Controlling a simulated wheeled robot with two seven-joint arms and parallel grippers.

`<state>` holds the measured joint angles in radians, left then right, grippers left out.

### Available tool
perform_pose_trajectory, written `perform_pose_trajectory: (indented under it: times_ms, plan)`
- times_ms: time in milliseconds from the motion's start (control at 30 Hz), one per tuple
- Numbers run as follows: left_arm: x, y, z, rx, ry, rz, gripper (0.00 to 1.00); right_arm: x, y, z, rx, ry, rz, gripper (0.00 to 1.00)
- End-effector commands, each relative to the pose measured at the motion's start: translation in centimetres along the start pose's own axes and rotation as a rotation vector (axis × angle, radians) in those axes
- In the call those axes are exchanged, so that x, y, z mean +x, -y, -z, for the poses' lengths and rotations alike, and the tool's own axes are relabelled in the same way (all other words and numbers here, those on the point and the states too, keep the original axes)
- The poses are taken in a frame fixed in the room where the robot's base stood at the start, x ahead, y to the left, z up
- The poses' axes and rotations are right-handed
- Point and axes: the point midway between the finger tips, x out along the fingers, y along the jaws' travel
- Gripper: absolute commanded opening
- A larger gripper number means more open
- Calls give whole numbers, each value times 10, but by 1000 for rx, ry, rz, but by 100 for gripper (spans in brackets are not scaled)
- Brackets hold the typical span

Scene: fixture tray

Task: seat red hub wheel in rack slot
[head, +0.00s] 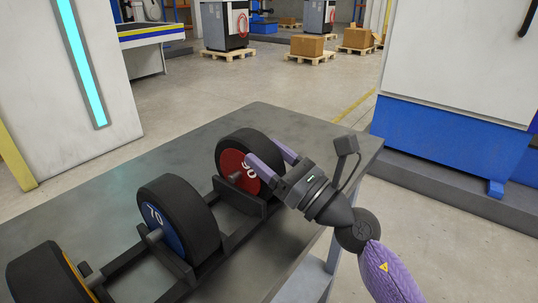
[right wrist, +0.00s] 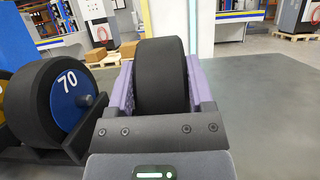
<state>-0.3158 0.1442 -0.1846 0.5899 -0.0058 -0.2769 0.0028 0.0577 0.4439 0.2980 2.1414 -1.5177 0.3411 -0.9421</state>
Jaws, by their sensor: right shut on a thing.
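The red hub wheel (head: 229,158), a black tyre with a red face marked 90, stands upright at the far end of the dark rack (head: 205,268). Its lower part is behind the end slot's bracket; I cannot tell whether it rests fully in the slot. My right gripper (head: 263,150) is shut on it from the right, one purple finger across the red face and one on the far side. In the right wrist view the wheel's black tread (right wrist: 161,75) sits between the fingers; its red face is hidden there. My left gripper is not in view.
A blue hub wheel marked 70 (head: 180,215) sits in the middle slot, and a yellow hub wheel (head: 40,276) is nearest, cut by the frame edge. The grey table (head: 277,122) is bare behind the rack. A white and blue cabinet (head: 440,130) stands beyond the table's right edge.

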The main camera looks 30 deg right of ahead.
Motion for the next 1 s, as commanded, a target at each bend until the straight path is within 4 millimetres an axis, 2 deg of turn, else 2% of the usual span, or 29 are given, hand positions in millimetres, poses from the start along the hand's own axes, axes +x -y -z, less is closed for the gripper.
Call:
perform_pose_trajectory:
  times_ms: [67, 100, 200, 233, 433, 533, 833, 1000]
  plan:
    - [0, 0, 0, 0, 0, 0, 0, 0, 0, -2, -1, 4, 0, 0]
    - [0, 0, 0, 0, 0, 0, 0, 0, 0, -2, -1, 4, 0, 76]
    - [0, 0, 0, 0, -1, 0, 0, 0, 0, -2, -1, 3, 0, 97]
    - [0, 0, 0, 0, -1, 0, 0, 0, 0, -1, -1, 3, 0, 100]
    - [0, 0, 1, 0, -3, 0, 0, 0, 0, 1, 1, -3, -1, 100]
    - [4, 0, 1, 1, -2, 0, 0, -7, 0, 2, 1, -3, 0, 100]
    - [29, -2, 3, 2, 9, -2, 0, -72, 0, 5, 3, -4, 4, 100]
    - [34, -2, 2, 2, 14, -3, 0, -96, 0, 2, 2, 0, 2, 100]
